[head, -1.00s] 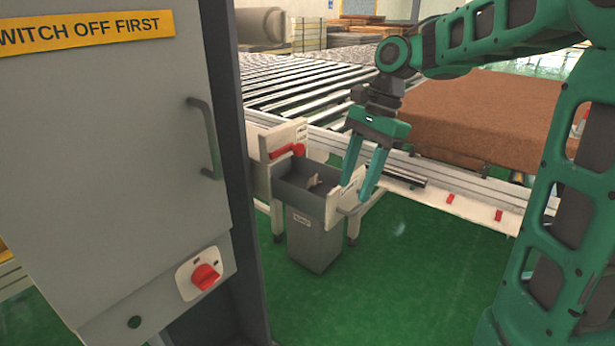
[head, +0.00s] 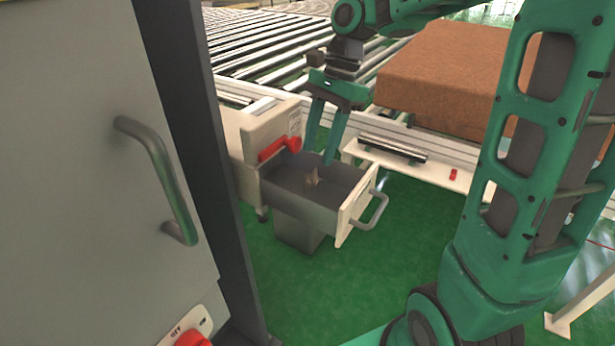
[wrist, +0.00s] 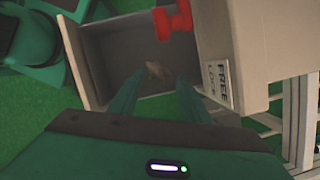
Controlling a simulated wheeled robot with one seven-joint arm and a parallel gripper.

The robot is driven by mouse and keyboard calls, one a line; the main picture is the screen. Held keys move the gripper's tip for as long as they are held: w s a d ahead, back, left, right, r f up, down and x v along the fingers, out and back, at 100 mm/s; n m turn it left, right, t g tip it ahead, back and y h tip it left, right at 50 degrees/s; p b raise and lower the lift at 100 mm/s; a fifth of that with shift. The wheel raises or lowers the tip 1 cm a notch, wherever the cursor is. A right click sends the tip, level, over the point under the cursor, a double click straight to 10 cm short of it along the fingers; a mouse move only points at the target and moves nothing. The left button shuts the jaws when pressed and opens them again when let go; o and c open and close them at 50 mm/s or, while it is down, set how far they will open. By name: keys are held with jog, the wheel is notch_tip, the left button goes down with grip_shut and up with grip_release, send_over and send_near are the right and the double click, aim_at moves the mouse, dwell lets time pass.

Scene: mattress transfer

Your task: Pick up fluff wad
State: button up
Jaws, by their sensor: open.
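The fluff wad (head: 312,177) is a small pale beige tuft lying on the floor of an open grey drawer (head: 332,210). In the wrist view the wad (wrist: 158,70) shows just beyond the fingertips, between them. My gripper (head: 319,158) is open and empty, its two green fingers pointing down over the back part of the drawer. The gripper also shows in the wrist view (wrist: 159,82), with the fingers apart. I cannot tell how high the tips are above the wad.
A red knob or latch (head: 278,147) sits on the beige housing (head: 262,128) beside the drawer. A grey bin (head: 298,232) stands below. A grey cabinet (head: 90,200) fills the left. The roller conveyor (head: 265,62) and brown mattress (head: 445,80) lie behind. Green floor is clear in front.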

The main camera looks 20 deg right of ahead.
aim_at(312, 172)
jog(key=shift+x, duration=3.75)
jog(key=c, duration=0.8)
